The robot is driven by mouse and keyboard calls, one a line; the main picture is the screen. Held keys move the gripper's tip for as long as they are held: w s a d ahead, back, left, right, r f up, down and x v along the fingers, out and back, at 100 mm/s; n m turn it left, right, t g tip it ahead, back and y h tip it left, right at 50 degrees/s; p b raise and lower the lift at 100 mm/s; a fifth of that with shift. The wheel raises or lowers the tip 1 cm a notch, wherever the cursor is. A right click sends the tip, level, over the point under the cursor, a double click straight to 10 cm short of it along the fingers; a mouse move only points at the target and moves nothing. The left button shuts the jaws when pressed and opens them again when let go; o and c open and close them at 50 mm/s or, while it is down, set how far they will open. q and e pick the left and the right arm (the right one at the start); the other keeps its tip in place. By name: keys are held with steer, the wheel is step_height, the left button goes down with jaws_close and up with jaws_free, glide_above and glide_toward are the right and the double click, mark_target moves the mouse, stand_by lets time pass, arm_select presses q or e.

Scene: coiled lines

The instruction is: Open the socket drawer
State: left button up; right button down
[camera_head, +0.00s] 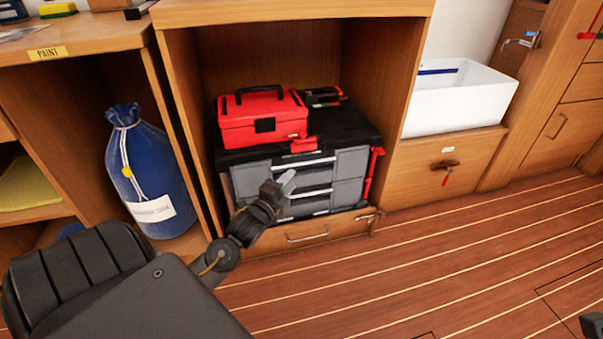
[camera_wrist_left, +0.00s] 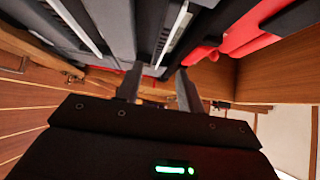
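A grey and black tool chest (camera_head: 348,163) with stacked drawers and pale bar handles stands inside a wooden cubby. All its visible drawer fronts look shut. No readable label shows which is the socket drawer. My left gripper (camera_head: 286,180) is in front of the drawer fronts and hides part of them. In the left wrist view its two fingers (camera_wrist_left: 159,85) are apart, with nothing visibly clamped. A silver drawer handle (camera_wrist_left: 174,30) runs toward the gap between the fingertips; I cannot tell whether they touch it. A small dark piece at the lower right edge may be my right gripper (camera_head: 592,325).
A red toolbox (camera_head: 262,119) sits on the chest. A closed wooden drawer (camera_head: 308,236) lies beneath it. A blue bag (camera_head: 150,175) stands in the left cubby. A white bin (camera_head: 458,98) is at right. The plank floor (camera_head: 430,260) in front is clear.

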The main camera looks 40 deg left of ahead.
mark_target(304, 166)
arm_select(q)
steer(key=w, duration=0.2)
steer(key=w+a+b, duration=0.1)
steer(key=w, duration=0.1)
steer(key=w+b, duration=0.1)
steer(key=w, duration=0.2)
steer(key=shift+w+a, duration=0.1)
steer(key=shift+a, duration=0.05)
steer(key=shift+c, duration=0.2)
jaws_close()
